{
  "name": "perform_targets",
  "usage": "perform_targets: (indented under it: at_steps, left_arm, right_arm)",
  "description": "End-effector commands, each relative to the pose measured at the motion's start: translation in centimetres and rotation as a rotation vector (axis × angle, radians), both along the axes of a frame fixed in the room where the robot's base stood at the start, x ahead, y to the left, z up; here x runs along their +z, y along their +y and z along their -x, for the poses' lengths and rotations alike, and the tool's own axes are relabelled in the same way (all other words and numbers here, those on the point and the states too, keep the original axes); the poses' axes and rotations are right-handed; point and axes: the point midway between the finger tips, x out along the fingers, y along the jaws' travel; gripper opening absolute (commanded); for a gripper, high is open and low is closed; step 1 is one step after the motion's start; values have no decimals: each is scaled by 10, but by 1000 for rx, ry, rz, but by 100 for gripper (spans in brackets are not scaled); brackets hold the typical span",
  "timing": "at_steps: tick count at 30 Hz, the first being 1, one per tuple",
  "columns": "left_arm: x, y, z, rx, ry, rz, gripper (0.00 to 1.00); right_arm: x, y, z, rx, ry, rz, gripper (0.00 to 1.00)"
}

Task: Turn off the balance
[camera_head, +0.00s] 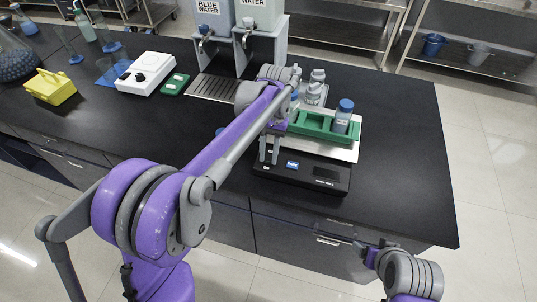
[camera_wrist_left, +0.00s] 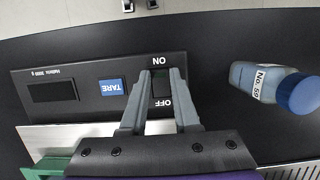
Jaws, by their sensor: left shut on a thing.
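The black balance (camera_head: 300,179) sits near the front edge of the dark bench. Its steel weighing pan (camera_head: 345,153) lies behind the front panel. In the left wrist view, the balance panel (camera_wrist_left: 100,105) shows a dark display (camera_wrist_left: 52,91), a blue TARE button (camera_wrist_left: 112,87) and a power switch (camera_wrist_left: 161,90) between the labels ON and OFF. My left gripper (camera_head: 269,160) points down over the panel's left end. In the left wrist view its fingers (camera_wrist_left: 162,72) stand on either side of the switch, shut on it. My right gripper (camera_head: 369,256) is low at the right, apart from the bench; its fingers are unclear.
A green rack (camera_head: 312,124) with a blue-capped bottle (camera_head: 342,117) stands on the pan. Another bottle (camera_wrist_left: 255,82) lies beside the balance. A white device (camera_head: 145,73) and yellow rack (camera_head: 50,87) stand left; water tanks (camera_head: 214,14) stand behind. The bench's right end is clear.

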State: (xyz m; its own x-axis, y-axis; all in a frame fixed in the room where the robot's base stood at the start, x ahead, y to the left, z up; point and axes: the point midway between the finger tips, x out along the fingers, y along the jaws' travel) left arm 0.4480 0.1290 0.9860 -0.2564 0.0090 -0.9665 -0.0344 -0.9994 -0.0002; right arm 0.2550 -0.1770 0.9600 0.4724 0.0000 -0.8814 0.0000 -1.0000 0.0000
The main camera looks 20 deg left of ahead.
Motion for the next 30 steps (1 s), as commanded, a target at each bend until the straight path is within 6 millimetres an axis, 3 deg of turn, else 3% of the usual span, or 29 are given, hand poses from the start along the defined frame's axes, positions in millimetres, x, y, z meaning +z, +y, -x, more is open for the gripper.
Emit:
perform_targets:
  at_steps: [3,4,8,20,30]
  left_arm:
    - [0,0,0,0,0,0,0]
    - [0,0,0,0,0,0,35]
    - [0,0,0,0,0,0,59]
    - [7,0,-2,0,-1,0,60]
    - [70,-1,-19,0,-1,0,60]
  right_arm:
    - [0,0,0,0,0,0,79]
    - [0,0,0,0,0,0,79]
    - [0,0,0,0,0,0,79]
    - [1,0,0,0,-1,0,79]
    - [7,0,-3,0,-6,0,79]
